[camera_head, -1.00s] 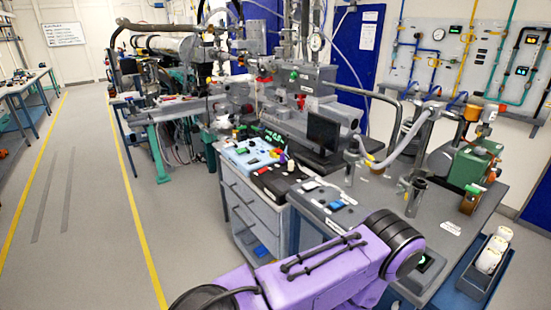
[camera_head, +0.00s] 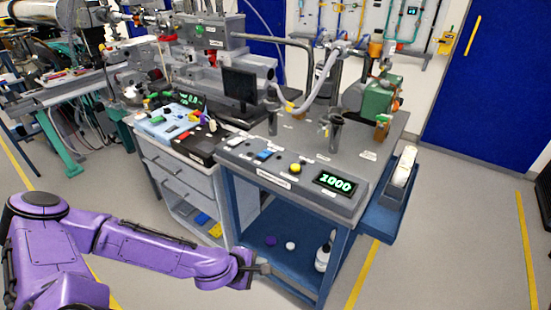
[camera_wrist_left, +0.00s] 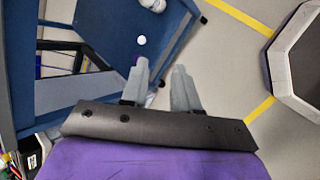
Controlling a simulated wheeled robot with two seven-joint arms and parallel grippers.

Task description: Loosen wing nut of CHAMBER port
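No label reading CHAMBER is legible, and I cannot make out a wing nut. A grey hose (camera_head: 320,82) arches over the grey-topped cart (camera_head: 375,150), with a small yellow part near its lower left end. Upright metal fittings (camera_head: 335,133) stand on the cart top to its right; their details are too small to tell. My left gripper (camera_head: 264,268) is low in front of the cart, below its top and beside the lower shelf. In the left wrist view its two grey fingers (camera_wrist_left: 160,70) are apart with nothing between them. My right gripper is not in view.
A control panel (camera_head: 335,183) reading 1000 lines the cart's front edge. The blue lower shelf (camera_head: 265,258) holds a white bottle (camera_head: 323,257) and small round pieces. A drawer cabinet (camera_head: 165,165) stands left of the cart. Floor at the right is clear.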

